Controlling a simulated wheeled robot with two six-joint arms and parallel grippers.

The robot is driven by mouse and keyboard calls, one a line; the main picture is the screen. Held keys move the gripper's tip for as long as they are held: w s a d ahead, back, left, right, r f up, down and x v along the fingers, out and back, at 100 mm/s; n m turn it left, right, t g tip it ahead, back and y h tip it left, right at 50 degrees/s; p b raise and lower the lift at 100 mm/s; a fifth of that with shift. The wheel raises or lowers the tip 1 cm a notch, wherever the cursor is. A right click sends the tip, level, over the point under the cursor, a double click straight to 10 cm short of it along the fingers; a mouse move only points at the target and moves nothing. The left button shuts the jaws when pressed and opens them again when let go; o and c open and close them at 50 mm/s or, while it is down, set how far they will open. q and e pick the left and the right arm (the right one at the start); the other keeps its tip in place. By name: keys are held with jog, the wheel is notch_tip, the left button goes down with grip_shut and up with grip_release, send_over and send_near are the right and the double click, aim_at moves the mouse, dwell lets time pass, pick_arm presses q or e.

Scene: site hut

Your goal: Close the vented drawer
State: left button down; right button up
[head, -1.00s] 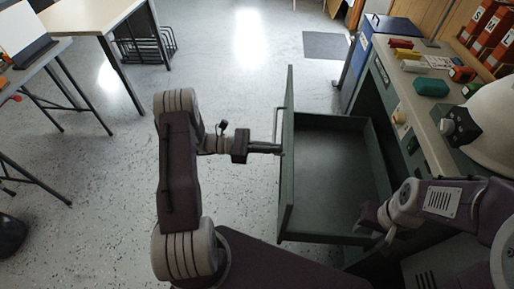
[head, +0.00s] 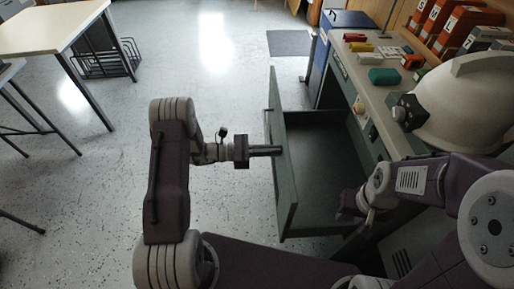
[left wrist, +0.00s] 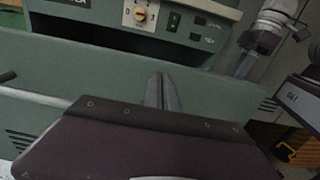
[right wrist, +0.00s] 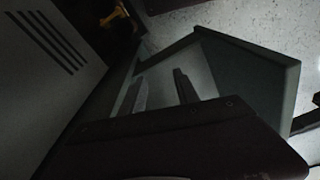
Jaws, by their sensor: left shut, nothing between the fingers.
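The vented drawer (head: 320,180) is grey-green, empty and pulled out of the cabinet. Its front panel (head: 283,195) faces left, with a bar handle (head: 267,122). In the left wrist view the panel (left wrist: 75,80) shows vent slots near its lower left and right ends. My left gripper (head: 281,150) is shut and empty, its tips at the outside of the front panel, apparently touching it; the fingers (left wrist: 162,82) point at the panel. My right gripper (head: 350,205) is by the drawer's near side; its fingers (right wrist: 158,80) are apart with nothing between them.
The cabinet's control panel (left wrist: 175,22) with a knob sits above the drawer. The worktop (head: 370,95) holds small coloured boxes and a white helmet-like dome (head: 470,100). A blue bin (head: 338,50) stands beyond. Speckled floor left of the drawer is clear up to a table (head: 50,28).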

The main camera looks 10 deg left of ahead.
pick_arm(q)
jog(key=b+x, duration=0.3)
jog(key=x, duration=2.2)
jog(key=shift+r, duration=0.15)
